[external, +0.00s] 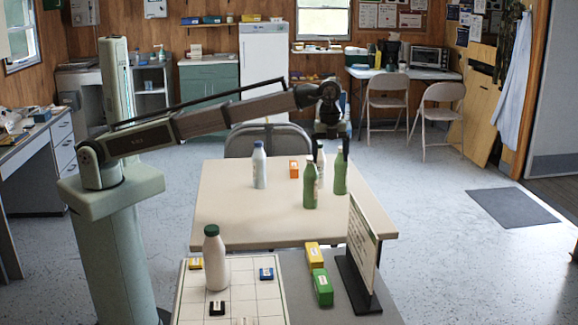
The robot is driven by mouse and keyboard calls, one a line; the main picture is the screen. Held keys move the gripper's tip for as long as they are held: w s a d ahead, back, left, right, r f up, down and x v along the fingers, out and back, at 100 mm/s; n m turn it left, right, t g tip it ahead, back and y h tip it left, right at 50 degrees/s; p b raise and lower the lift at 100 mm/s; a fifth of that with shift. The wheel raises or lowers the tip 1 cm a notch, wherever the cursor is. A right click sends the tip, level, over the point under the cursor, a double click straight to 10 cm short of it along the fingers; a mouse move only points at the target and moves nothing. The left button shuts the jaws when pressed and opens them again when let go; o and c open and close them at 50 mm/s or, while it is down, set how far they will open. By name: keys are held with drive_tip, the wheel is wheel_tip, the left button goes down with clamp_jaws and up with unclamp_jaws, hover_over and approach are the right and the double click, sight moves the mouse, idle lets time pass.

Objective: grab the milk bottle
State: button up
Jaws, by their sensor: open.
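Two white bottles stand clear in the external view, and I cannot tell which is the milk bottle. A white bottle with a blue cap (259,168) stands upright on the beige table. A white bottle with a green cap (214,262) stands upright on a white gridded board (250,306) in front. My gripper (332,137) points down over the far right of the beige table, open, close to the tops of the green bottles. It is apart from both white bottles. A narrow whitish bottle (321,160) is partly hidden behind the green ones.
A green bottle (310,188) and another green bottle (340,175) stand right of centre on the beige table (225,215). An orange box (294,169) is nearby. Yellow (314,255) and green (322,287) blocks and an upright sign (362,250) are in front. The table's front left is clear.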

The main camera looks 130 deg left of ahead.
drive_tip(key=w+d+m, duration=0.1)
drive_tip(key=w+d, duration=0.1)
drive_tip(key=d, duration=0.7)
drive_tip(key=w+d+m, duration=0.2)
drive_tip(key=d, duration=0.7)
drive_tip(key=m, duration=0.5)
hover_over(213, 241)
drive_tip(key=s+a, duration=0.2)
drive_tip(key=shift+w+d+f, duration=0.1)
drive_tip(key=shift+w+f, duration=0.1)
drive_tip(key=shift+s, duration=0.3)
drive_tip(key=shift+m, duration=0.4)
drive_tip(key=shift+f, duration=0.5)
wheel_tip(213, 241, down, 8)
drive_tip(key=shift+r, duration=0.2)
drive_tip(key=shift+w+d+f, duration=0.1)
drive_tip(key=shift+w+f, duration=0.05)
drive_tip(key=shift+f, duration=0.75)
drive_tip(key=shift+w+d+f, duration=0.1)
drive_tip(key=shift+f, duration=0.75)
drive_tip(key=shift+w+d+f, duration=0.1)
drive_tip(key=shift+w+f, duration=0.05)
drive_tip(key=shift+f, duration=0.75)
